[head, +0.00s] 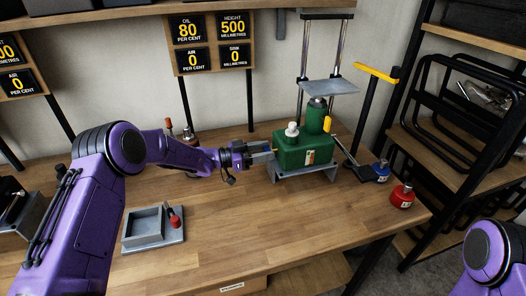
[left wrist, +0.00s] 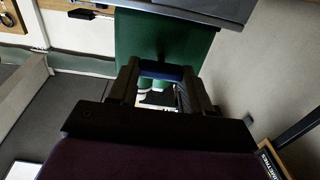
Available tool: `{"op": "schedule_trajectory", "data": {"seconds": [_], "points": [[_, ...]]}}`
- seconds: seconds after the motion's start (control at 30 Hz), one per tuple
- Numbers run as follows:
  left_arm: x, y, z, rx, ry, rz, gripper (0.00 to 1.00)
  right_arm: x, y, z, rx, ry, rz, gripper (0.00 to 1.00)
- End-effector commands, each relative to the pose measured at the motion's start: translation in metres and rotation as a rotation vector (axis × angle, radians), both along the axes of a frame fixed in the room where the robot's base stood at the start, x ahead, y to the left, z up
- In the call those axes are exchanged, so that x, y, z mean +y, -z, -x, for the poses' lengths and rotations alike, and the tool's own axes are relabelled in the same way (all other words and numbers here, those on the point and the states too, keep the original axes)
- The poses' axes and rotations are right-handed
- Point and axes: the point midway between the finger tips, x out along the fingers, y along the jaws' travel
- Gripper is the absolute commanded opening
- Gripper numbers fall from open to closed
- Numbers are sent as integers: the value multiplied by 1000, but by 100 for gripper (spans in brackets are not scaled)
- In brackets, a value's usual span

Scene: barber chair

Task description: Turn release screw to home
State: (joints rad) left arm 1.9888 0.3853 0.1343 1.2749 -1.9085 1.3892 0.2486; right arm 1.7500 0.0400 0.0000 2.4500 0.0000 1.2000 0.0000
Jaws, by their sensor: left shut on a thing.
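The green jack (head: 300,150) stands upright on a grey stand at the back of the workbench, and its green body (left wrist: 135,40) fills the top middle of the left wrist view. My left gripper (head: 266,154) reaches the jack's left side, low on the body. In the left wrist view its fingers (left wrist: 163,75) point at the green face, with a small dark blue piece (left wrist: 163,70) between the tips. It is shut on this piece, which looks like the release screw; fingers and shadow hide most of it. My right gripper is out of view.
A grey plate (head: 328,87) hangs on rods above the jack. A blue bottle (head: 382,172) and a red bottle (head: 402,196) stand to its right. A grey tray (head: 145,227) sits front left. Signs (head: 211,41) read oil 80, height 500. The bench's front middle is clear.

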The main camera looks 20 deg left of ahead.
Motion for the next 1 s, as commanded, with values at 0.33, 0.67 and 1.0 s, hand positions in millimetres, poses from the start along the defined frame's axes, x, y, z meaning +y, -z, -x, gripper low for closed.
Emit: {"op": "schedule_trajectory", "data": {"seconds": [0.33, 0.67, 1.0], "points": [[0, 4, 0, -80, 0, -54, 18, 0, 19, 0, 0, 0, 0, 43], [-1, 8, 2, -311, 0, -209, 18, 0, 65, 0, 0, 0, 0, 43], [-2, 10, 3, -579, 0, -391, 18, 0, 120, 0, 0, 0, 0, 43]]}}
